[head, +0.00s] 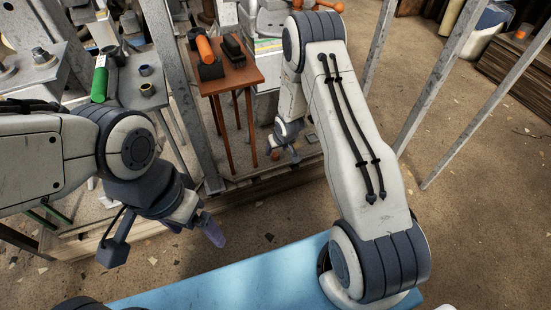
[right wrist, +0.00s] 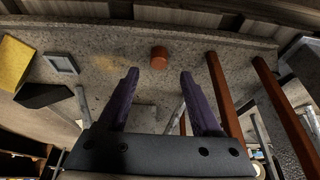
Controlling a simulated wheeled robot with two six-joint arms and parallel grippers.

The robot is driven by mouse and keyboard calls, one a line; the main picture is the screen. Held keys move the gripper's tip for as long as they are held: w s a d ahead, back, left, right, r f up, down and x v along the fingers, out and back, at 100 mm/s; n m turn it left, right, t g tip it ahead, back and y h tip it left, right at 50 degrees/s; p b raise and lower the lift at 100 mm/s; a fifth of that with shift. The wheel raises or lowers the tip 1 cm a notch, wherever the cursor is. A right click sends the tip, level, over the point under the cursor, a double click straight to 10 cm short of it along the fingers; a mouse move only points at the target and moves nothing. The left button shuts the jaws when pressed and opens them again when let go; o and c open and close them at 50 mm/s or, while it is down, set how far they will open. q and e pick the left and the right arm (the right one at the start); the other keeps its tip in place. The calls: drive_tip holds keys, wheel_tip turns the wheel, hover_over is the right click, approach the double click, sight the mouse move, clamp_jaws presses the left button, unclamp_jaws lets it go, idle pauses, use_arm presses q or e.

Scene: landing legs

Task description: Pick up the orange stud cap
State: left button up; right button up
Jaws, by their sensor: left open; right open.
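The orange stud cap (right wrist: 159,58) is a short cylinder on a speckled grey surface in the right wrist view, ahead of the fingertips and roughly centred between them. In the head view it is a small orange spot (head: 275,154) beside my right gripper. My right gripper (head: 282,150) is open and empty, low beside the small brown table; its purple fingers (right wrist: 160,74) stand apart in the right wrist view. The cap is not between the fingers. My left gripper (head: 195,230) hangs at the left of the head view, open and empty, far from the cap.
The brown table (head: 248,77) carries an orange cylinder (head: 205,49) in a dark holder. Its legs (right wrist: 222,95) stand right of the cap in the right wrist view. A yellow block (right wrist: 14,62) and grey square frame (right wrist: 60,63) lie left. Grey metal posts (head: 460,125) surround the area.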

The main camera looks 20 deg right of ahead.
sight(276, 155)
drive_tip(key=b+x, duration=0.1)
drive_tip(key=x, duration=0.1)
drive_tip(key=s+b+x, duration=0.1)
drive_tip(key=b+x, duration=0.1)
drive_tip(key=shift+w+d+f, duration=0.1)
drive_tip(key=shift+d+f, duration=0.05)
drive_tip(key=shift+f, duration=0.2)
drive_tip(key=shift+w+f+b, duration=0.25)
drive_tip(key=shift+f+b, duration=0.1)
drive_tip(key=shift+b, duration=0.05)
drive_tip(key=shift+r, duration=0.1)
clamp_jaws()
